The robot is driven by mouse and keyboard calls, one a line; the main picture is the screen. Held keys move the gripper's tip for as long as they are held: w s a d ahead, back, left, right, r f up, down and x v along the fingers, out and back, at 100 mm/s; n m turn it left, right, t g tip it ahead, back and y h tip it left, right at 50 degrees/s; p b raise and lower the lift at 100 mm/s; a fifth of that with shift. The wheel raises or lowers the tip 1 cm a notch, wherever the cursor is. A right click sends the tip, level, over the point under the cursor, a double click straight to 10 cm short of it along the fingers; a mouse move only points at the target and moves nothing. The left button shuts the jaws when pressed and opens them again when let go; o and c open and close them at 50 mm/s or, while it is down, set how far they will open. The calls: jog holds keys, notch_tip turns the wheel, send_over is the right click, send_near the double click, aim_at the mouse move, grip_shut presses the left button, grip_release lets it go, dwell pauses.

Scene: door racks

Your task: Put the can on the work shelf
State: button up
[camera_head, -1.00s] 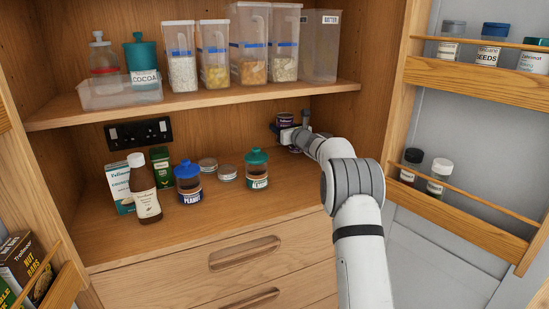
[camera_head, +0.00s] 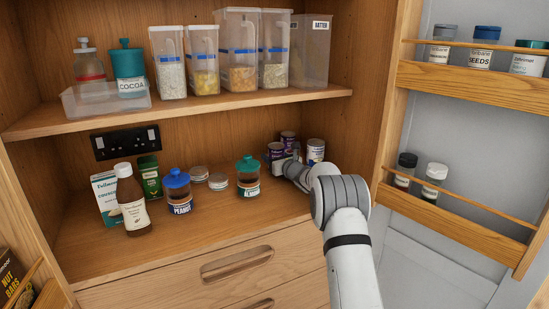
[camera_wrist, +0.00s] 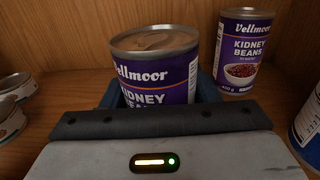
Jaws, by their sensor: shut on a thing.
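The can in my grasp is a purple kidney beans can (camera_wrist: 155,68) with a silver lid, upright between the dark blue fingers of my gripper (camera_wrist: 158,92). In the head view this can (camera_head: 276,151) shows at the back right of the work shelf (camera_head: 225,225), the wooden surface of the lower compartment. My gripper (camera_head: 290,168) is shut on it, partly hidden by my wrist. The can's base is hidden, so I cannot tell whether it touches the shelf.
A second kidney beans can (camera_wrist: 242,52) stands behind right; a white-and-blue can (camera_head: 315,150) stands right. Left are a teal-lidded jar (camera_head: 248,176), flat tins (camera_head: 218,181), a blue-lidded jar (camera_head: 177,192) and a brown bottle (camera_head: 131,205). The front right surface looks clear.

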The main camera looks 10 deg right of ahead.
jog(key=o, duration=1.3)
jog(key=shift+c, duration=0.2)
jog(key=b+v, duration=0.1)
jog(key=v, duration=1.1)
jog(key=shift+b, duration=0.3)
